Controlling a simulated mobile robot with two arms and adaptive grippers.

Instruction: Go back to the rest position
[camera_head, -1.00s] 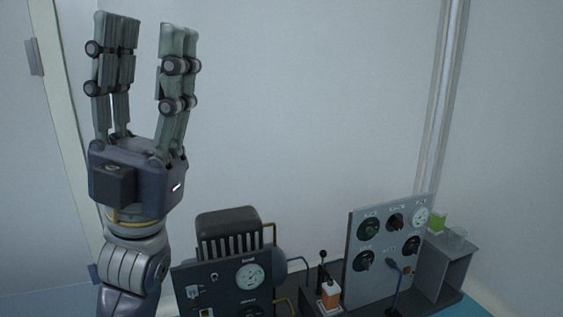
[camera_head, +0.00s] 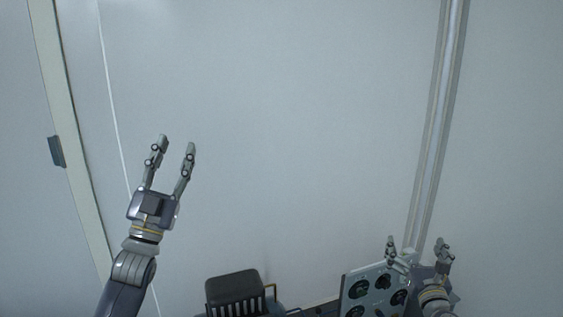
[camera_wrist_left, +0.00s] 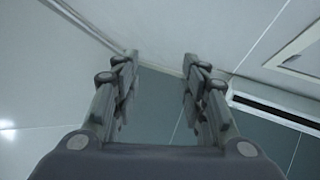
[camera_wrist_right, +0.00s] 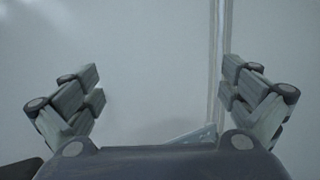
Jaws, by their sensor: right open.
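My left gripper (camera_head: 174,150) points up in front of the bare wall at the left of the head view. Its fingers are apart with nothing between them. In the left wrist view its fingers (camera_wrist_left: 158,75) are also apart and empty, facing the ceiling. My right gripper (camera_head: 419,245) is low at the right of the head view, fingers up and spread, in front of the instrument panel's right side. The right wrist view shows its fingers (camera_wrist_right: 160,85) wide apart and empty, facing a plain wall.
A grey panel with round dials (camera_head: 365,289) and a black ribbed device (camera_head: 235,291) stand at the bottom edge of the head view. A vertical conduit (camera_head: 435,130) runs up the wall at the right. The space between my grippers above the equipment is clear.

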